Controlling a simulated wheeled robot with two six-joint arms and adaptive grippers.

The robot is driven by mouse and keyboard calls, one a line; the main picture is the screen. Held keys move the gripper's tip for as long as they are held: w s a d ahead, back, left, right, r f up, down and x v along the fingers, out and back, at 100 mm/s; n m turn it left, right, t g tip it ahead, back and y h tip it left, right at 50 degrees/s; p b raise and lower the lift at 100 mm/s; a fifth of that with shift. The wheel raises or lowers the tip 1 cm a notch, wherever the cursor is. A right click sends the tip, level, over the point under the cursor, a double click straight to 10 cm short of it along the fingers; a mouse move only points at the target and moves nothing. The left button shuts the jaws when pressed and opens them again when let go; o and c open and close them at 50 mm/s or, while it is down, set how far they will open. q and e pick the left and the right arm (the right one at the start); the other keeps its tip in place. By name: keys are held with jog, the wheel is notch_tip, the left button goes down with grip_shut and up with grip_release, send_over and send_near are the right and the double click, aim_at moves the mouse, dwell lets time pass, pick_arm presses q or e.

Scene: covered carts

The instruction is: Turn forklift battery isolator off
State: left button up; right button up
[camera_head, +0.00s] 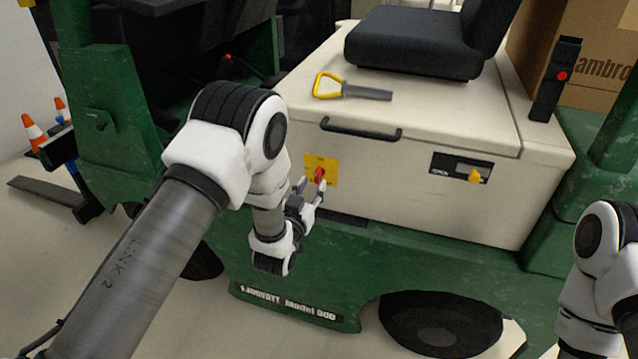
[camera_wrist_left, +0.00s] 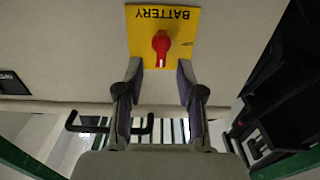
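The battery isolator is a red rotary knob (camera_head: 320,175) on a yellow plate (camera_head: 310,164), on the front face of the forklift's cream battery cover. In the left wrist view the red knob (camera_wrist_left: 161,44) sits on the yellow plate (camera_wrist_left: 185,18) marked BATTERY, upside down in that picture. My left gripper (camera_head: 311,187) is close to the knob. In the left wrist view its two fingers (camera_wrist_left: 159,76) are apart, with the knob just beyond and between the tips. Nothing is held. My right arm shows at the right edge, but its gripper is out of view.
A black handle (camera_head: 361,131) runs above the isolator. A yellow-handled tool (camera_head: 352,89) lies on top of the cover, in front of the black seat (camera_head: 420,42). A dark panel with a yellow key-like part (camera_head: 462,168) is to the right. The green chassis (camera_head: 300,265) is below.

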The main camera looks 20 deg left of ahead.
aim_at(316, 177)
pick_arm(q)
jog(key=w, duration=0.4)
jog(key=shift+w+f, duration=0.1)
jog(key=shift+w, duration=0.05)
grip_shut()
